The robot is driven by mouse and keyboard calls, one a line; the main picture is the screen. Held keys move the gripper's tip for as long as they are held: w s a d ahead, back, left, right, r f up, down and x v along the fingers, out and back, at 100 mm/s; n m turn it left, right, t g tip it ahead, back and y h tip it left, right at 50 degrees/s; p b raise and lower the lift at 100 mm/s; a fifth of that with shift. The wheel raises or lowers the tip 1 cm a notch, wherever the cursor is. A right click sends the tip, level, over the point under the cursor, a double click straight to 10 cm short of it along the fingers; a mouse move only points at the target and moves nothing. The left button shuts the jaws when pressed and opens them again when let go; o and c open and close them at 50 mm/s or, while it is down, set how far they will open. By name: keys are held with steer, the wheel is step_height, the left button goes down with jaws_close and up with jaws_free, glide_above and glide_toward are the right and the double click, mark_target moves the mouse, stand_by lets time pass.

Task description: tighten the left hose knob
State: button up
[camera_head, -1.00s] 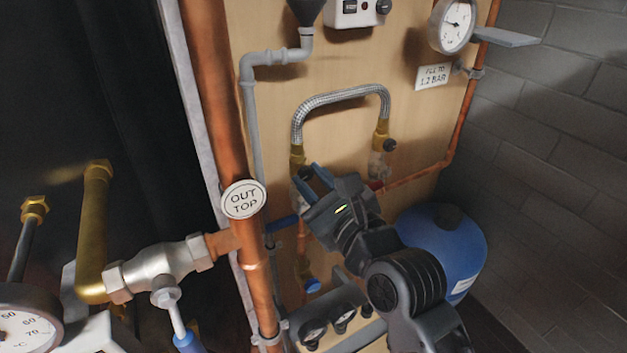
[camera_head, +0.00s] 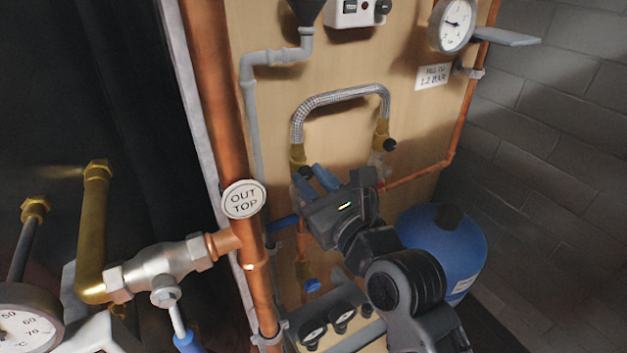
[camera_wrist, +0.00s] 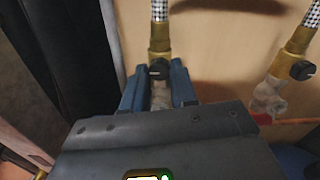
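The left end of the braided hose (camera_head: 340,97) has a brass fitting (camera_head: 298,155), also seen in the wrist view (camera_wrist: 159,38). In the wrist view the left hose knob (camera_wrist: 159,70), small and black, sits on this fitting above a pale valve body (camera_wrist: 160,98). My gripper (camera_wrist: 157,88) has its blue fingers apart, one on each side of the knob and valve body, with gaps visible. In the head view my gripper (camera_head: 312,180) is just below the left fitting, and its fingers hide the left knob. Contact with the knob cannot be told.
The right hose knob (camera_head: 390,145) is on the right brass fitting, clear of my gripper; it also shows in the wrist view (camera_wrist: 303,70). A copper pipe (camera_head: 232,130) stands left. A blue tank (camera_head: 445,250) is at lower right, and gauges (camera_head: 330,325) are below.

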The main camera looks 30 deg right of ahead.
steer(key=o, duration=0.5)
steer(key=s+b, duration=0.2)
steer(key=s, duration=0.5)
steer(key=shift+s, duration=0.4)
